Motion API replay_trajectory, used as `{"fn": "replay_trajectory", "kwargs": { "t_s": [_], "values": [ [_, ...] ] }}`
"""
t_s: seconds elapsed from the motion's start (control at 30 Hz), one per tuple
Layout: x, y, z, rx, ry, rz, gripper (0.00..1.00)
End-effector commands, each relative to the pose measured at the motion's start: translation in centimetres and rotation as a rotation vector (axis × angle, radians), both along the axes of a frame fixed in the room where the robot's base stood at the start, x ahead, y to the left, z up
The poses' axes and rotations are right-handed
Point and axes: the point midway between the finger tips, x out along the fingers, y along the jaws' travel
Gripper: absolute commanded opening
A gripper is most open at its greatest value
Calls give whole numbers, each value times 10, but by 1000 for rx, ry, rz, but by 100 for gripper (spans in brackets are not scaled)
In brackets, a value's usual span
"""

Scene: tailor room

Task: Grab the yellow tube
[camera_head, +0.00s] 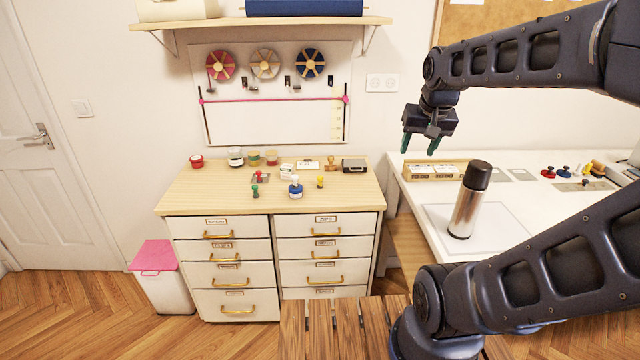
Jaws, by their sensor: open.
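A small yellow item (320,182), perhaps the yellow tube, stands upright on the wooden top of the drawer cabinet (230,205), near its right side. Another small yellow item (588,168) is at the back of the white table on the right; its shape is too small to tell. My gripper (419,147) is open and empty, its green-tipped fingers pointing down. It hangs in the air to the right of the cabinet's yellow item and appears higher than the cabinet top.
A blue-white bottle (295,190), red stamp (260,176), green stamp (255,192) and black box (354,165) share the cabinet top. A steel flask (468,202) stands on the white table (417,190). A shelf (270,22) juts out above.

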Motion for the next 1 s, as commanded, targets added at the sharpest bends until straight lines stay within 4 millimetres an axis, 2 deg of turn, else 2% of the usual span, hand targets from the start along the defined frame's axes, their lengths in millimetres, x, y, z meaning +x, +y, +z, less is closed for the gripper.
{"fn": "replay_trajectory", "kwargs": {
  "t_s": [0.03, 0.27, 0.5, 0.73, 1.0],
  "values": [
    [14, 3, 1, 11, 15, -19, 51],
    [72, 19, 6, 65, 64, -135, 51],
    [135, 39, 0, 108, 117, -259, 51],
    [194, 63, -18, 138, 168, -379, 51],
    [261, 97, -53, 161, 224, -524, 51]
  ]
}}
